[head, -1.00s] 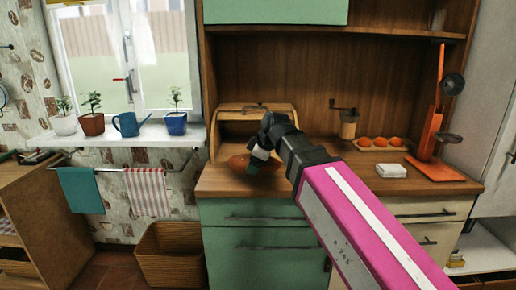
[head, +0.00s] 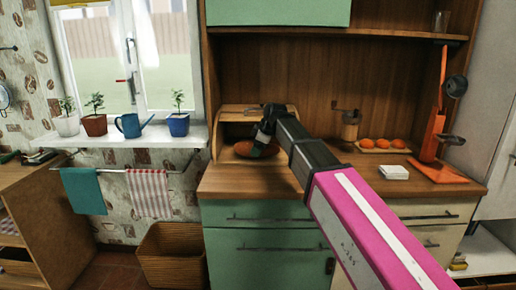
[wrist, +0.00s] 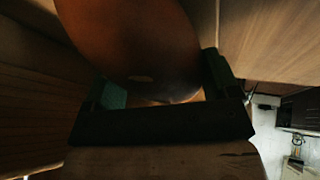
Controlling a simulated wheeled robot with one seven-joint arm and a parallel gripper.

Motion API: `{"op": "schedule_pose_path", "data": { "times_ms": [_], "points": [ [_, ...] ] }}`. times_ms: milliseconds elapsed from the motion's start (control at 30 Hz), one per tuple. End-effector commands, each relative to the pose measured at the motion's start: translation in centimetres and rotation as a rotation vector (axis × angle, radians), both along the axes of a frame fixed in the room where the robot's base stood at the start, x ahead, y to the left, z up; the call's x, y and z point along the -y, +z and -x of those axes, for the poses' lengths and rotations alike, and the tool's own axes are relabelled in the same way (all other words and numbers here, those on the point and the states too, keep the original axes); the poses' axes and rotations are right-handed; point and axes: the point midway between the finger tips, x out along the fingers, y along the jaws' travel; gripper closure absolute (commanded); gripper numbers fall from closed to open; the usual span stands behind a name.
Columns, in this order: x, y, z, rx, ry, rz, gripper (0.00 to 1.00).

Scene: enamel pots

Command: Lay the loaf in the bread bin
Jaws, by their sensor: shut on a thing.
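The brown loaf (head: 245,149) is at the open front of the wooden bread bin (head: 227,128), at the left end of the wooden counter. My gripper (head: 264,148) is shut on the loaf's right end. In the wrist view the loaf (wrist: 130,35) fills the upper middle, between the two fingers of my gripper (wrist: 165,93), with wooden surfaces close on both sides. My gripper and arm hide the right part of the bin's opening in the head view. I cannot tell whether the loaf touches the bin's floor.
A coffee grinder (head: 350,125), a board with several orange fruits (head: 382,145), a white stack (head: 394,172) and an orange stand (head: 432,140) are on the counter to the right. The counter's front left is clear. A windowsill (head: 150,138) with potted plants is at the left.

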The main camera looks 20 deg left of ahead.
Motion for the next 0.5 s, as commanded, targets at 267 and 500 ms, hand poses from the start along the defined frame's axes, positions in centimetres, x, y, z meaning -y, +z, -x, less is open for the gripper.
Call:
{"op": "schedule_pose_path", "data": {
  "times_ms": [267, 500],
  "points": [
    [-0.6, -1.5, -1.9, -0.001, 0.000, 0.000, 0.59],
    [-0.6, -1.5, -1.9, 0.000, 0.000, -0.001, 0.59]
  ]
}}
